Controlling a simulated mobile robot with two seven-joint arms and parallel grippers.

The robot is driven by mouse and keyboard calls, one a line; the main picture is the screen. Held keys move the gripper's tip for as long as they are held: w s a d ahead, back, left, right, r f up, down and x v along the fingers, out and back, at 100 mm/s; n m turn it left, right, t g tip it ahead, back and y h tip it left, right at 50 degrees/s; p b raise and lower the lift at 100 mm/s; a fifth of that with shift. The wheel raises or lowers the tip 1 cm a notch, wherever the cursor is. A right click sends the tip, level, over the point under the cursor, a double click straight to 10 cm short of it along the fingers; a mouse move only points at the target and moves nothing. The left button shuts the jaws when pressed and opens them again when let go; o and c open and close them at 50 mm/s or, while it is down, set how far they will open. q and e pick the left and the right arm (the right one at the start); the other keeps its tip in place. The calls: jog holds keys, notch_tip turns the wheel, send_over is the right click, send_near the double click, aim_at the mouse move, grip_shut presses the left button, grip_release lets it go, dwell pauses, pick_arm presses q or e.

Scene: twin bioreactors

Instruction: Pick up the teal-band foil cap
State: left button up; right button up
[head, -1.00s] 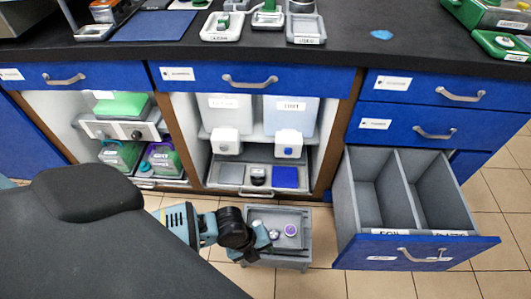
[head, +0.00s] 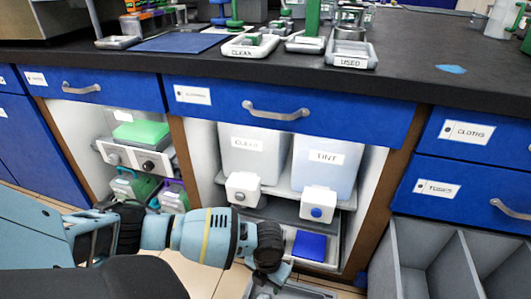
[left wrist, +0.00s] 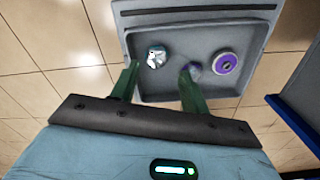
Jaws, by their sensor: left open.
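In the left wrist view, a small silvery, crumpled foil cap (left wrist: 156,57) with darker teal-looking edges lies in a grey tray (left wrist: 195,14). My left gripper (left wrist: 157,82) is open, its two green fingers apart over the tray's near side. The foil cap shows between and beyond the fingertips, and nothing is held. Behind the right finger is a partly hidden purple-tinted piece (left wrist: 195,70). In the head view my left gripper (head: 268,284) is at the bottom edge, its fingers barely visible, over the mostly cropped tray. My right gripper is not in view.
A purple ring-shaped piece (left wrist: 226,63) lies at the tray's right. A cabinet shelf with white containers (head: 320,160) stands behind the arm. The floor (left wrist: 50,45) left of the tray is clear.

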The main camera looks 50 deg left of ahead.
aim_at(265, 297)
pick_arm(q)
notch_tip(265, 297, down, 3)
jog(key=shift+s+r+b, duration=0.1)
jog(key=shift+r+b, duration=0.1)
jog(key=shift+b, duration=0.35)
jog(key=shift+f, duration=0.25)
jog(key=f+b, duration=0.1)
jog(key=f, duration=0.1)
jog(key=s+f+b, duration=0.1)
jog(key=f+b, duration=0.1)
jog(key=shift+f, duration=0.4)
jog(key=shift+w+r, duration=0.1)
pick_arm(e)
jog(key=f, duration=0.4)
jog(key=shift+s+f, duration=0.15)
jog(key=shift+s, duration=0.25)
pick_arm(q)
jog(key=c, duration=0.7)
pick_arm(e)
jog(key=shift+w, duration=0.1)
